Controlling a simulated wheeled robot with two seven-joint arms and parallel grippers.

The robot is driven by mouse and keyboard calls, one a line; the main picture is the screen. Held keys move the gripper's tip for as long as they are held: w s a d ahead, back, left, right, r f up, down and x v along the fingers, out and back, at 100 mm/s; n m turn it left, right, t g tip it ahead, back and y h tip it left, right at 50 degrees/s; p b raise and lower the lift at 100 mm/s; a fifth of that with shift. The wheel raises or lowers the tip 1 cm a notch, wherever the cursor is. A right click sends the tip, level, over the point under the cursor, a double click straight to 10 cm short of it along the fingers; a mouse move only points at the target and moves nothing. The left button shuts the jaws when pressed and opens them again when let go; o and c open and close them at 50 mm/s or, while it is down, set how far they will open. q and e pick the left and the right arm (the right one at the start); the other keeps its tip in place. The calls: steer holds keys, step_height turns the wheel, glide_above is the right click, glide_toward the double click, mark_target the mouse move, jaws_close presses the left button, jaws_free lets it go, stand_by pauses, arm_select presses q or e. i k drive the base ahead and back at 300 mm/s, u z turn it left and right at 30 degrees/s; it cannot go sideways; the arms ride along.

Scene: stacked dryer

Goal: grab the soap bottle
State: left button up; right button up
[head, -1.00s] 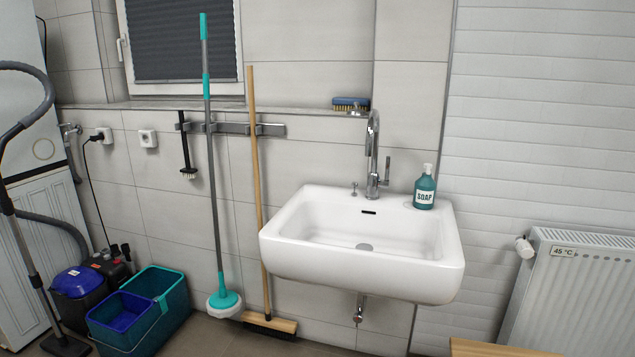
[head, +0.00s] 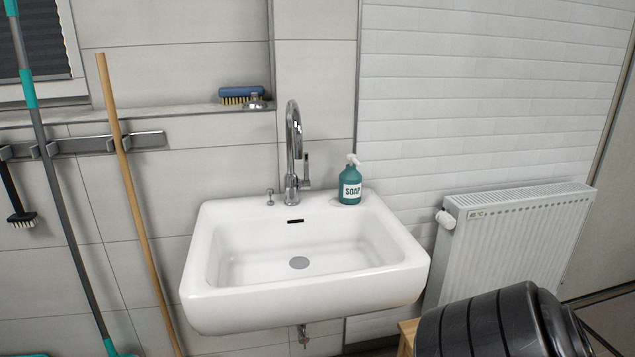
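The soap bottle (head: 350,186) is teal with a white pump top and a white label reading SOAP. It stands upright on the back right corner of the white sink (head: 300,310), to the right of the faucet. Nothing touches or covers it. A dark, ribbed part of my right arm shows at the bottom right, well below and to the right of the bottle. Neither of my grippers is in view.
The chrome faucet (head: 292,160) rises just left of the bottle. A blue brush (head: 242,95) lies on the ledge. A white radiator (head: 515,240) stands right of the sink. A wooden edge (head: 407,336) shows below. A wooden broom handle (head: 130,185) leans at left.

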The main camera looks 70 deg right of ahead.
mark_target(351, 180)
steer(key=z, duration=0.55)
steer(key=i, duration=0.95)
steer(key=z, duration=0.95)
